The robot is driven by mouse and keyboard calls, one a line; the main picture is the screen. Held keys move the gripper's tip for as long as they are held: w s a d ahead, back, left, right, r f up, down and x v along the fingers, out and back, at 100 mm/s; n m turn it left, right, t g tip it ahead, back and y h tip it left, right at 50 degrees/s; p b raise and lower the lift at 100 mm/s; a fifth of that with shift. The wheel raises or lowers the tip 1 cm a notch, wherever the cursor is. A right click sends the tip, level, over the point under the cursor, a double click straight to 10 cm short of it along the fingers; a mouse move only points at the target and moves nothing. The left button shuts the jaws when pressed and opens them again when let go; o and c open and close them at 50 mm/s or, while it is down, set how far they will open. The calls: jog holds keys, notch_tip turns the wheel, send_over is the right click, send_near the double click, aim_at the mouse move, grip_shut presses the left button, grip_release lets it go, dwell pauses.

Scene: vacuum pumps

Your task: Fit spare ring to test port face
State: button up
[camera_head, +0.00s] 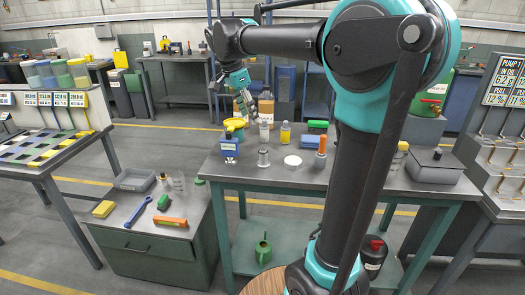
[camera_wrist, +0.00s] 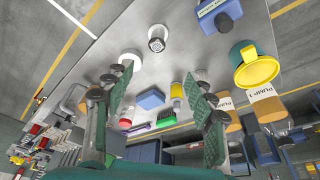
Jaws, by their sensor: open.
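My gripper (camera_head: 245,103) hangs above the back left of the green-legged table. In the wrist view its two fingers stand wide apart (camera_wrist: 161,84), with nothing between the tips. A small grey upright cylinder with a dark round top (camera_head: 263,157) stands on the table; it also shows in the wrist view (camera_wrist: 157,40). It may be the test port, but I cannot tell surely. A flat white round piece (camera_head: 292,161) lies to its right, also in the wrist view (camera_wrist: 131,56). I cannot make out the spare ring for certain.
A blue container (camera_head: 229,148) and yellow funnel-like vessel (camera_head: 234,123) stand at the table's left. A grey box (camera_head: 433,165) is at right. The front strip is clear.

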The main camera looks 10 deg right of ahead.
send_over(263, 150)
jog(key=a, duration=0.3)
notch_tip(263, 150, down, 9)
jog(key=shift+s+d+f, duration=0.1)
jog(key=shift+d+f, duration=0.3)
jog(key=shift+f, duration=0.4)
jog(key=shift+s+d+f, duration=0.1)
jog(key=shift+d+f, duration=0.25)
jog(key=shift+f, duration=0.4)
jog(key=shift+d+f, duration=0.4)
jog(key=shift+f, duration=0.4)
jog(key=shift+c, duration=0.4)
jog(key=c, duration=0.8)
